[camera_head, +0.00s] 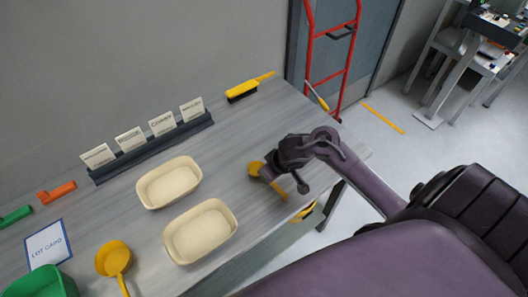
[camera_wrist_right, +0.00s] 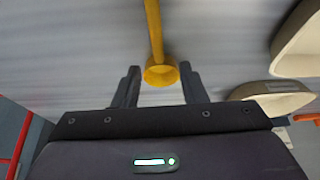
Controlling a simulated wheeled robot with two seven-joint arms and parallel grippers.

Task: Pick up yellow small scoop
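The yellow small scoop (camera_head: 255,169) lies on the grey table near its right end, partly hidden by my right gripper (camera_head: 279,168). In the right wrist view the scoop's round bowl (camera_wrist_right: 160,75) shows between the two fingertips of the right gripper (camera_wrist_right: 161,82), with its handle running away toward the top edge. The fingers are spread wider than the bowl, with a gap visible on each side. Whether the fingertips are level with the scoop is hard to tell. My left gripper is in neither view.
A larger yellow scoop (camera_head: 113,258) and a green container (camera_head: 45,284) are at the table's left front. Two cream trays (camera_head: 165,203) (camera_head: 182,254) lie mid-table. A label rack (camera_head: 150,149) and yellow brush (camera_head: 242,91) are behind. A red hand truck (camera_head: 310,50) stands beyond the table.

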